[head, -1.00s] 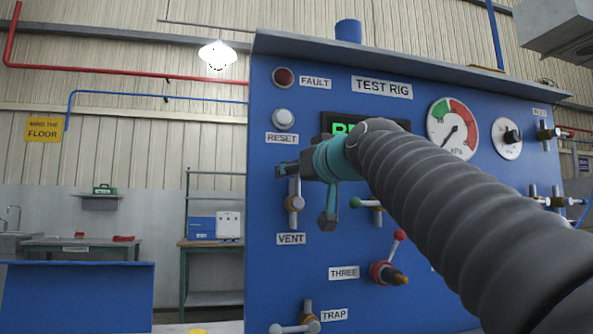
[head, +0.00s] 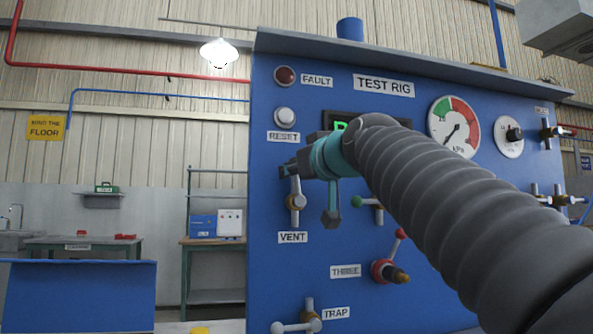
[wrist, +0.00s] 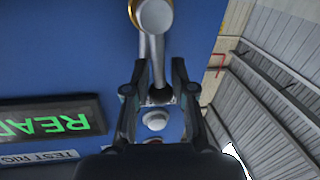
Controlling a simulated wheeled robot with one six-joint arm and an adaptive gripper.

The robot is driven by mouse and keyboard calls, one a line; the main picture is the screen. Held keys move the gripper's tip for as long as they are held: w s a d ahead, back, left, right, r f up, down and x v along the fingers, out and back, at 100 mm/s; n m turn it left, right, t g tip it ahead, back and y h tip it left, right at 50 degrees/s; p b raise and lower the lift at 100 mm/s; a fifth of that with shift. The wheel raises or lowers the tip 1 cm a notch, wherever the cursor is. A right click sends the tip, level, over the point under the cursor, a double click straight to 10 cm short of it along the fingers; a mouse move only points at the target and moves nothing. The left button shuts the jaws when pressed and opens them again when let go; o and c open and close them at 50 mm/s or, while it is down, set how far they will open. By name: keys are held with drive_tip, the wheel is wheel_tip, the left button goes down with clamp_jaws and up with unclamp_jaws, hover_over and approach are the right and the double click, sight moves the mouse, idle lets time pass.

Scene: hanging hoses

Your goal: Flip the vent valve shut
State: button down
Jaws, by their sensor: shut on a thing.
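The vent valve (head: 297,202) is on the left side of the blue panel, above its VENT label (head: 292,238). It has a brass-coloured body and pale metal parts. In the wrist view its body (wrist: 153,15) is at the top, and a grey lever and pipe run side by side from it toward my fingers. My gripper (head: 287,169) is at the upper end of the valve. In the wrist view my gripper (wrist: 155,82) has one finger on each side of the lever and is shut on it. The exact contact is partly hidden.
The RESET button (head: 284,117) and FAULT lamp (head: 285,76) are above my gripper. The THREE valve (head: 383,271) and TRAP valve (head: 308,318) are lower. Left of the panel is open room.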

drive_tip(key=n, duration=0.1)
drive_tip(key=a+n, duration=0.1)
drive_tip(key=n, duration=0.1)
drive_tip(key=shift+s+a+f, duration=0.15)
drive_tip(key=shift+s+a, duration=0.1)
drive_tip(key=shift+a, duration=0.05)
drive_tip(key=n, duration=0.1)
drive_tip(key=a+f+n+h, duration=0.1)
drive_tip(key=n+p, duration=0.1)
drive_tip(key=n, duration=0.1)
drive_tip(key=shift+s+a+f+g, duration=0.15)
drive_tip(key=shift+s+a+g, duration=0.1)
drive_tip(key=shift+a+g, duration=0.15)
drive_tip(key=f+n, duration=0.1)
drive_tip(key=n, duration=0.1)
drive_tip(key=a+f+n+h, duration=0.1)
drive_tip(key=n, duration=0.1)
drive_tip(key=shift+s+a+f+n+h+p, duration=0.2)
drive_tip(key=shift+n+h+p, duration=0.1)
drive_tip(key=shift+n+p, duration=0.1)
drive_tip(key=shift+f+n+h, duration=0.5)
drive_tip(key=shift+f+n, duration=0.45)
drive_tip(key=shift+n, duration=0.45)
drive_tip(key=c, duration=0.9)
unclamp_jaws()
drive_tip(key=shift+a, duration=0.1)
drive_tip(key=shift+c, duration=0.2)
